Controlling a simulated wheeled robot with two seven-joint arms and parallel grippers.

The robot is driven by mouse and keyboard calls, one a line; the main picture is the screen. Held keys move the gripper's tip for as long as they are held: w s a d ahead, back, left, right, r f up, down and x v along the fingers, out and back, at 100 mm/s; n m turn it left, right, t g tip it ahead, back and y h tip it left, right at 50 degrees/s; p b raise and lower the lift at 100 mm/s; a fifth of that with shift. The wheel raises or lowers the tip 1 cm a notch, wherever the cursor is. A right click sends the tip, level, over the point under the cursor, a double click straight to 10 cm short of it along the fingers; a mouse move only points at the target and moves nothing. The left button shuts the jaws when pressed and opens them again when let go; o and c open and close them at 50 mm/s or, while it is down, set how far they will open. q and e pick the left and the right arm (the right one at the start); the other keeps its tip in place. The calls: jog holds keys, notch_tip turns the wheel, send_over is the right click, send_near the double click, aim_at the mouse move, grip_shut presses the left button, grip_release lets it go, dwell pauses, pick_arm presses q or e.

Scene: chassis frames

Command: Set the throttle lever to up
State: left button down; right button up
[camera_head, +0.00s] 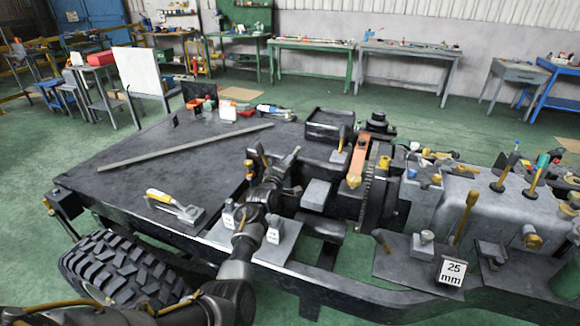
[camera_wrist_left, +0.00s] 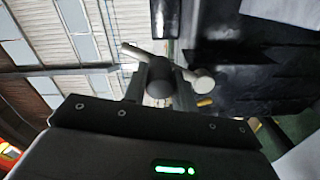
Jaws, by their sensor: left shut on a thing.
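My left arm comes in from the lower left in the head view and reaches over the chassis. My left gripper (camera_head: 284,168) is at the middle of the frame, beside the dark engine parts. In the left wrist view, the gripper (camera_wrist_left: 160,88) is shut on a lever with a dark rounded head (camera_wrist_left: 160,72) and a pale crossbar, which I take to be the throttle lever. The bar slants across between the fingers. In the head view the lever is mostly hidden by the gripper, and its exact setting cannot be told. My right gripper is not in view.
An orange upright lever (camera_head: 359,154) and a dark ringed wheel (camera_head: 380,190) stand right of the gripper. A yellow-handled tool (camera_head: 172,203) and a long metal bar (camera_head: 185,148) lie on the flat deck. A "25 mm" sign (camera_head: 453,271) stands at the lower right.

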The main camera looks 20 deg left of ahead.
pick_arm(q)
jog(key=shift+a+r+n, duration=0.25)
jog(key=shift+a+n, duration=0.25)
jog(key=shift+n, duration=0.3)
jog(key=c, duration=1.1)
grip_release()
jog(key=shift+a, duration=0.1)
jog(key=s, duration=1.1)
jog(key=shift+b, duration=0.3)
jog(key=shift+w, duration=0.1)
